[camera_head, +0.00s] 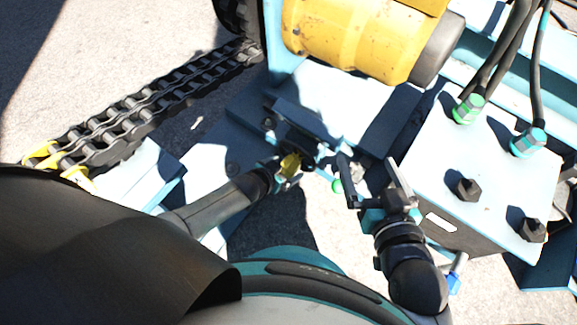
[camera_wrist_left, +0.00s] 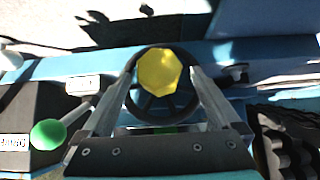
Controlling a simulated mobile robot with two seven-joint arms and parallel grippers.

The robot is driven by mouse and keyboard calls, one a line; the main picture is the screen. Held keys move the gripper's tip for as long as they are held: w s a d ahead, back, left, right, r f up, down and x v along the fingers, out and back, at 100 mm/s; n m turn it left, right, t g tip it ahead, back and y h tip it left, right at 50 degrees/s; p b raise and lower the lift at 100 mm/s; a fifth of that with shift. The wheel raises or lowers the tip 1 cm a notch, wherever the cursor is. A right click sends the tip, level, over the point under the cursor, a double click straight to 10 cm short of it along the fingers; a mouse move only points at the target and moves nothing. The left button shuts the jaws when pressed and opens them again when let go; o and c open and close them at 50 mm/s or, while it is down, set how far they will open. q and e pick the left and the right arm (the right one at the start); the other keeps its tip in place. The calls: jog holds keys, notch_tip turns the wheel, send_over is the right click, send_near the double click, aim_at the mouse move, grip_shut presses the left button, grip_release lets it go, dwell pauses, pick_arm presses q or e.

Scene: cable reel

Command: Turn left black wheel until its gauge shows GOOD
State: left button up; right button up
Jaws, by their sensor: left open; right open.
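In the left wrist view a black wheel (camera_wrist_left: 133,112) with spokes shows its dark rim around a yellow eight-sided piece (camera_wrist_left: 158,72). My left gripper (camera_wrist_left: 163,75) is open, its two fingers on either side of the yellow piece and overlapping the rim; I cannot tell whether they touch. In the head view my left gripper (camera_head: 303,138) is low over the blue frame, and the wheel is not clear there. My right gripper (camera_head: 372,180) is open and empty, to the right of the left one. A small lettered plate (camera_wrist_left: 14,142) sits at the left edge; its text is unreadable.
A green ball knob (camera_wrist_left: 47,135) on a lever stands left of my left fingers. A yellow drum (camera_head: 350,40) is behind the grippers. A pale blue box (camera_head: 490,160) with bolts and hoses stands right. A black cable chain (camera_head: 150,105) runs at the left.

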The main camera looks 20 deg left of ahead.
pick_arm(q)
jog(key=shift+w+d+f+b, duration=0.15)
jog(key=shift+w+f+b, duration=0.3)
jog(key=shift+f+b, duration=0.1)
jog(key=shift+w+d+f+b, duration=0.15)
jog(key=shift+w+f+b, duration=0.1)
jog(key=shift+w+b, duration=0.05)
pick_arm(e)
jog(key=shift+s+a+r+m+t+y, duration=0.15)
jog(key=shift+s+a+r+t+y, duration=0.15)
jog(key=shift+t, duration=0.25)
jog(key=shift+s+a+r+m+t+y, duration=0.15)
jog(key=shift+a+r+t, duration=0.2)
jog(key=shift+t, duration=0.25)
jog(key=shift+s+a+r+m+t+y, duration=0.1)
jog(key=shift+a+r+t+y, duration=0.2)
jog(key=shift+t, duration=0.25)
jog(key=shift+r, duration=0.1)
pick_arm(q)
grip_shut()
